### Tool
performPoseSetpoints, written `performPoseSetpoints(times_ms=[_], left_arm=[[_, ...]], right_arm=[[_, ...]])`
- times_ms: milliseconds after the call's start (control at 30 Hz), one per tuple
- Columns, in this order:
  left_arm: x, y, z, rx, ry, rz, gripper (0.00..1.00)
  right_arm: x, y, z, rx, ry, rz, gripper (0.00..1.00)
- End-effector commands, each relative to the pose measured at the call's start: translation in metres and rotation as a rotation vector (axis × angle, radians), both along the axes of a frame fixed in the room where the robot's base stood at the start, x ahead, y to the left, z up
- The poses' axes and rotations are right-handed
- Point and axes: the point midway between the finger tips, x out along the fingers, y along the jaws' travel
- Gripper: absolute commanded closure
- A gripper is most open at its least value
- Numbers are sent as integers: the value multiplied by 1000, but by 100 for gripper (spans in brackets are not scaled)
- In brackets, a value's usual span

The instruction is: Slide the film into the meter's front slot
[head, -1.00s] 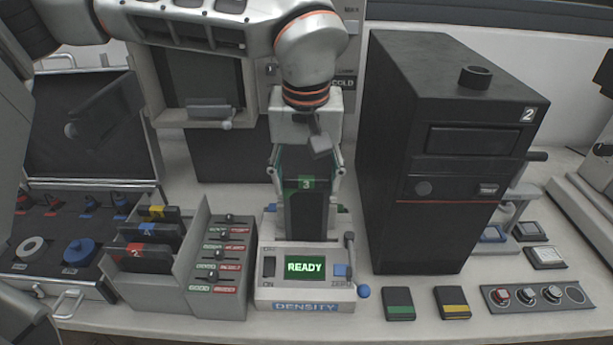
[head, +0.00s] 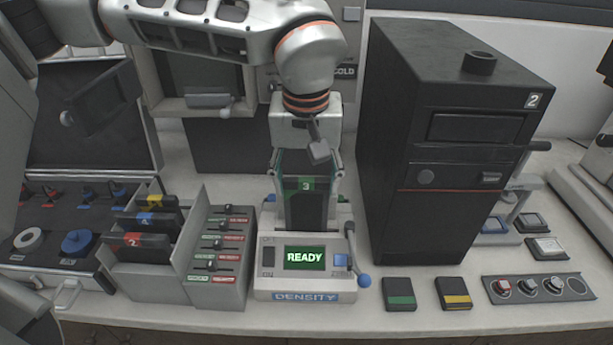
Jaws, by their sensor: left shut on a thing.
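My left gripper (head: 305,180) points down and is shut on the film's upper part, with fingers on both sides. The meter (head: 305,295), marked DENSITY, stands directly below and in front, with a lit READY screen (head: 304,258). The film's lower edge is hidden behind the meter's raised front, so I cannot tell whether it is in the slot. My right gripper is not in view.
A grey rack (head: 150,283) with numbered dark holders and a slider panel (head: 222,244) stand left of the meter. A tall black cabinet (head: 445,210) stands close on the right. Green-striped (head: 399,294) and yellow-striped (head: 453,294) cards lie in front of it.

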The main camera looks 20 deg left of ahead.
Motion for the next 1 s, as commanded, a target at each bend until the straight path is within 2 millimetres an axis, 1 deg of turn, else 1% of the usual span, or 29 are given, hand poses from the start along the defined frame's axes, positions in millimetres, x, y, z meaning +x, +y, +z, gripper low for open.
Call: performPoseSetpoints(times_ms=[33,133,400,433,467,500,833,933,1000], left_arm=[[0,0,-5,0,1,0,80],[0,0,-10,0,0,1,80],[0,0,-11,-1,0,1,80],[0,0,-11,-1,0,1,34],[0,0,-11,-1,0,1,26],[0,0,-11,-1,0,1,22],[0,0,-10,-1,0,1,22],[0,0,-4,-1,-2,1,22],[-1,-1,5,-1,-3,1,22]], right_arm=[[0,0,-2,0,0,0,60],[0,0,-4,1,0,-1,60],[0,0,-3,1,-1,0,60],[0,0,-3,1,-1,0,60],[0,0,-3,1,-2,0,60],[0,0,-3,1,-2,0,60],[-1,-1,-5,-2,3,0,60],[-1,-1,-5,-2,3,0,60],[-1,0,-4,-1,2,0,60]])
